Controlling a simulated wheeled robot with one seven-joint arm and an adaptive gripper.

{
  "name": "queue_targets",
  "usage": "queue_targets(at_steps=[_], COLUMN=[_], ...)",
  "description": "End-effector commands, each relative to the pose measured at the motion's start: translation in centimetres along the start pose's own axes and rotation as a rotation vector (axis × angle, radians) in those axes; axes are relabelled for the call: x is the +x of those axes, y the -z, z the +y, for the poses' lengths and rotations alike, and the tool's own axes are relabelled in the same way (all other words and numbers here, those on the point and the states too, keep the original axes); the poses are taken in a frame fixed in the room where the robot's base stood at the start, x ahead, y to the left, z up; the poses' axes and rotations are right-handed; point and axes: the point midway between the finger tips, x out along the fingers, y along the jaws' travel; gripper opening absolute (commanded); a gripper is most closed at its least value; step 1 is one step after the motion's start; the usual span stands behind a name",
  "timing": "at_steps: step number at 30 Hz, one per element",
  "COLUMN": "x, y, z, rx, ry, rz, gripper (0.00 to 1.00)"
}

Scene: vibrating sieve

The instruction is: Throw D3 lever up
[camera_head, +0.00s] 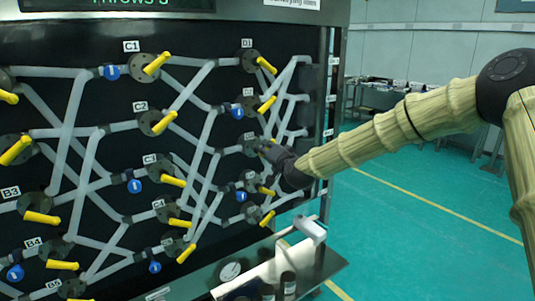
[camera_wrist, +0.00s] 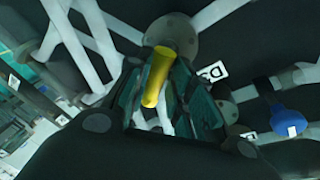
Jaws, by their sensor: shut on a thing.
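My gripper (camera_head: 272,152) reaches in from the right to the D column of the valve board in the head view. In the wrist view its two dark green fingers (camera_wrist: 168,105) are on either side of a yellow lever and shut on it. This D3 lever (camera_wrist: 157,75) hangs from a round grey valve hub (camera_wrist: 172,35), with a white label (camera_wrist: 213,72) beside it. In the head view the D3 hub (camera_head: 249,144) shows just left of my gripper, while its lever is hidden. I cannot tell the lever's exact angle.
The D1 lever (camera_head: 266,65) and D2 lever (camera_head: 267,104) are above my gripper. Two more yellow levers (camera_head: 267,218) are close below. White pipes (camera_head: 202,135) cross the black board. A bench with bottles (camera_head: 288,284) stands low in front. The green floor at right is open.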

Motion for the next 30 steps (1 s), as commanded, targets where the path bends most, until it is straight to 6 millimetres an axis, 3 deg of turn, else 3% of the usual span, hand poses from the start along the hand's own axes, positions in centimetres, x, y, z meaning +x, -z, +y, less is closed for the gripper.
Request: queue_targets(at_steps=[1, 14, 15, 18, 30], x=[0.02, 0.04, 0.04, 0.05, 0.02], y=[-0.21, 0.02, 0.04, 0.08, 0.12], z=[0.64, 0.49, 0.48, 0.40, 0.05], rx=[-0.007, -0.017, -0.017, -0.016, -0.015], ry=[-0.007, -0.004, -0.004, -0.003, 0.001], rz=[-0.001, 0.003, 0.004, 0.004, 0.005], gripper=[0.00, 0.00, 0.25, 0.39, 0.39])
